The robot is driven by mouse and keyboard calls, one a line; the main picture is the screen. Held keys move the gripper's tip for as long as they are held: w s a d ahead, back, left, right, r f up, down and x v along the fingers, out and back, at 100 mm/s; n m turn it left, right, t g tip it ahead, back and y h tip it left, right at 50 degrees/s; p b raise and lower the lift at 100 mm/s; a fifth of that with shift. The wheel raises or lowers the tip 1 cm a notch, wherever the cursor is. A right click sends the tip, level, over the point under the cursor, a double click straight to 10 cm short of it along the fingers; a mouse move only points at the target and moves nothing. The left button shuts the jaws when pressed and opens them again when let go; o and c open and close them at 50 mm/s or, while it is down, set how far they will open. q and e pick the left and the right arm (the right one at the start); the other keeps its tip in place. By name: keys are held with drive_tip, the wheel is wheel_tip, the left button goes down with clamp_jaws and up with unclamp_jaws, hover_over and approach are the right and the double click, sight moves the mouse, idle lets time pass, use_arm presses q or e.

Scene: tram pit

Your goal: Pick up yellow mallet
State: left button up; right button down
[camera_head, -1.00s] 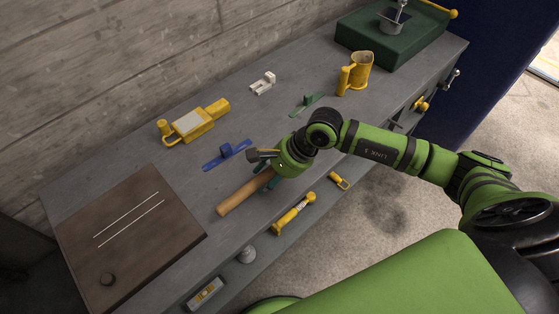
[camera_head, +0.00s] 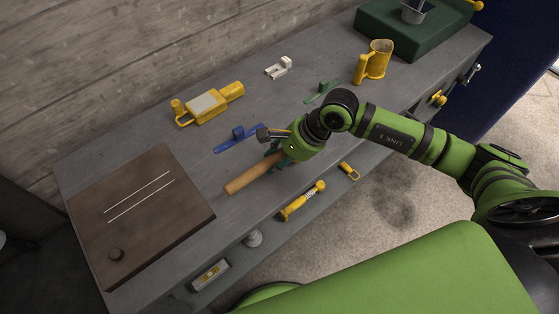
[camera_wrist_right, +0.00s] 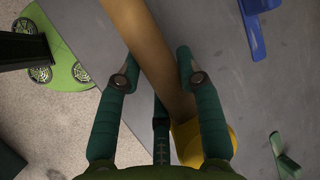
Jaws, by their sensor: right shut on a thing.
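The mallet is a thick light-brown wooden handle (camera_head: 250,177) with a yellow head (camera_wrist_right: 208,140). The handle lies slantwise near the front edge of the grey bench. In the head view the yellow head is hidden behind my right gripper. My right gripper (camera_head: 281,156) is low over the bench at the handle's upper right part. My left gripper is in no view.
A blue tool (camera_head: 238,138), a yellow device (camera_head: 208,104), a white part (camera_head: 278,68), a green piece (camera_head: 322,91) and a yellow jug (camera_head: 375,62) stand behind. A brown board (camera_head: 135,225) is at the left. Yellow tools (camera_head: 303,201) lie on a lower ledge in front.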

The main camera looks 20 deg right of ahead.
sight(280, 156)
drive_tip(key=b+v, duration=0.1)
drive_tip(key=v, duration=0.2)
drive_tip(key=shift+w, duration=0.15)
drive_tip(key=s+d+r+b, duration=0.4)
drive_tip(key=d+r, duration=0.3)
drive_tip(key=d, duration=0.2)
drive_tip(key=shift+s, duration=0.45)
